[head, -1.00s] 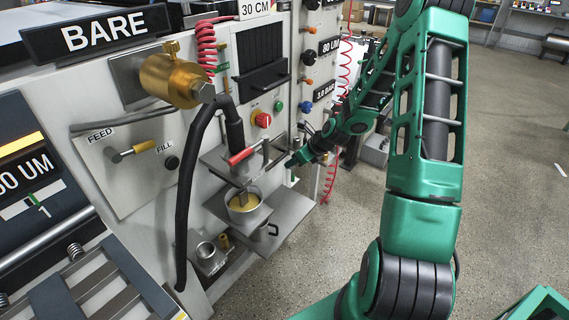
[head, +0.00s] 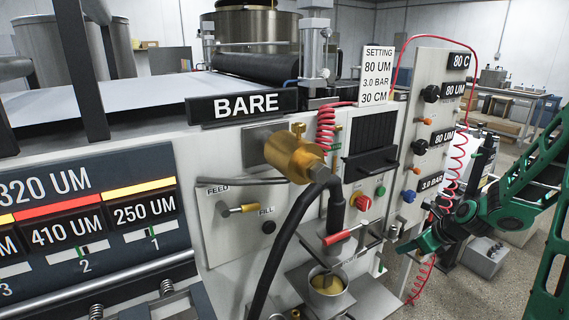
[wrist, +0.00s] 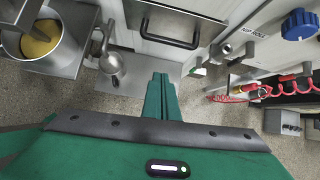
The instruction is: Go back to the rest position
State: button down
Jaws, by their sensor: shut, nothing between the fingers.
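My gripper (head: 402,247) is at the right in the head view, in front of the machine and to the right of the red-handled lever (head: 337,237). In the wrist view my gripper (wrist: 160,92) has its green fingers together, with nothing between them. A metal cup (head: 327,283) with yellow contents stands on a small shelf left of and below the gripper. The cup also shows at the upper left of the wrist view (wrist: 38,42), apart from the fingers.
The machine front carries a brass valve (head: 294,155) with a black hose, and knobs on a panel (head: 425,130). A coiled red hose (head: 460,170) hangs close to my arm. In the wrist view a drawer handle (wrist: 165,35) and a blue knob (wrist: 299,24) lie beyond the fingers. Floor is open behind.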

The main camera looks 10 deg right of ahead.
jog(key=s+a+r+n+g+h, duration=0.1)
jog(key=s+r+n, duration=0.3)
jog(key=s+n, duration=0.4)
jog(key=s+a+r+n+g+h, duration=0.1)
jog(key=s+r+n+g, duration=0.2)
jog(key=s, duration=1.1)
jog(key=s+a+r+n+g, duration=0.1)
jog(key=s+r+n+g, duration=0.1)
jog(key=s+r+n, duration=0.5)
jog(key=s+n, duration=0.5)
jog(key=shift+r+n+g+h, duration=0.25)
jog(key=shift+n+g+h, duration=0.15)
